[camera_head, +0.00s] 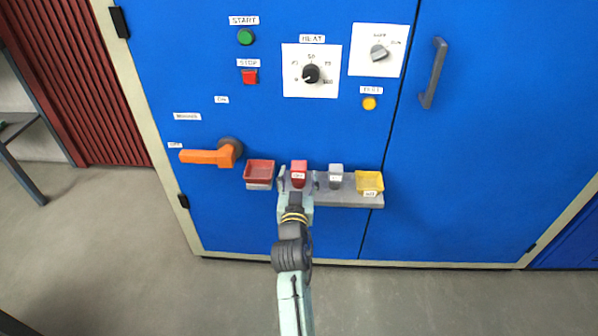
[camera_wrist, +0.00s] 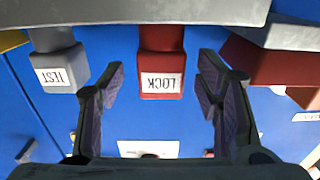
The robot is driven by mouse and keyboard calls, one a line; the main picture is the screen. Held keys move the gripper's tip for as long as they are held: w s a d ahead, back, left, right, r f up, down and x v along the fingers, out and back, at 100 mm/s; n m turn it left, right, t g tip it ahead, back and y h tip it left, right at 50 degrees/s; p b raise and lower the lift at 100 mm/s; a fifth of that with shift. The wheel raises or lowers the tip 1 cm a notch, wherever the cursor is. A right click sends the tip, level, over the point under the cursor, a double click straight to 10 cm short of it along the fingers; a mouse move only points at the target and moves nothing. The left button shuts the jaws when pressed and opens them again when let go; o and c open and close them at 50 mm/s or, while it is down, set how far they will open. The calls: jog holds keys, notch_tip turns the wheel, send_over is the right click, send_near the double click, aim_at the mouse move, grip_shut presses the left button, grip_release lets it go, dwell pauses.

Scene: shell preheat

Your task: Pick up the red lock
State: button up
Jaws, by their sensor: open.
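The red lock (camera_head: 299,175) hangs at the grey shelf on the blue cabinet, between the red tray and the grey test block. In the wrist view the red lock (camera_wrist: 161,75) shows its white LOCK label upside down, centred between the fingers. My gripper (camera_head: 298,184) is at the lock in the head view. In the wrist view my gripper (camera_wrist: 160,78) is open, with one finger on each side of the lock and blue gaps between. The fingers look apart from the lock.
A red tray (camera_head: 259,171) is on the left. An orange handle (camera_head: 206,156) sticks out at left.

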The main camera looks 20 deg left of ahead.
jog(key=shift+x, duration=1.4)
jog(key=shift+c, duration=0.3)
jog(key=c, duration=1.2)
